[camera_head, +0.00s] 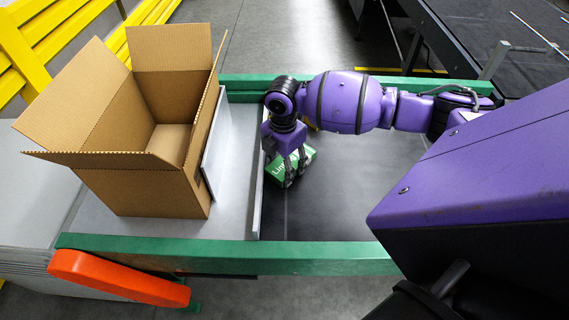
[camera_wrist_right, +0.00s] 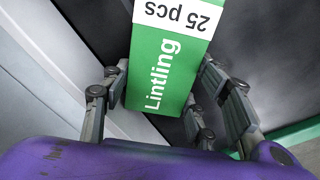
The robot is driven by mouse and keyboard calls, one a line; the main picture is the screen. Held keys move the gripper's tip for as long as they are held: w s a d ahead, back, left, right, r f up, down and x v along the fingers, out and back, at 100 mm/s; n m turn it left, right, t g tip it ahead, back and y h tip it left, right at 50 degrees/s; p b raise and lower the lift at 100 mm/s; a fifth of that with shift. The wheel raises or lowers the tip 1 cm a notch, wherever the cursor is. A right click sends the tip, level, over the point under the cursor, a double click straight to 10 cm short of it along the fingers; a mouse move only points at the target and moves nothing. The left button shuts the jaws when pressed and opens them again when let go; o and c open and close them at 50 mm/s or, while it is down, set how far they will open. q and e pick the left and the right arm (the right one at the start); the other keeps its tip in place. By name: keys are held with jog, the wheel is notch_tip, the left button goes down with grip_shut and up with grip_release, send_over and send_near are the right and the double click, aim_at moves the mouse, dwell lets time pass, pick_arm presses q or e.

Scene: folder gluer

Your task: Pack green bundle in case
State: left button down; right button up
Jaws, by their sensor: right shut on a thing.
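The green bundle (camera_head: 300,160), a green pack with a white label band, is at the left end of the dark belt. My right gripper (camera_head: 288,172) comes down over it with its fingers on either side. In the right wrist view the bundle (camera_wrist_right: 165,70) shows the words "Lintling" and "25 pcs" between the fingers of the gripper (camera_wrist_right: 160,105). The gripper is shut on it. Whether the bundle touches the belt cannot be told. The open case (camera_head: 150,190), a brown cardboard box with its flaps up, stands to the left. My left gripper is not in view.
A grey upright plate (camera_head: 214,150) stands against the case's right side, and a low metal edge (camera_head: 258,190) separates the case's surface from the dark belt (camera_head: 345,200). Green rails (camera_head: 230,256) run along front and back. An orange bar (camera_head: 118,278) is at front left.

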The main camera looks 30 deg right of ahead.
jog(key=o, duration=1.3)
jog(key=shift+w, duration=0.1)
jog(key=shift+r, duration=0.1)
notch_tip(320, 180, up, 12)
jog(key=shift+f, duration=0.1)
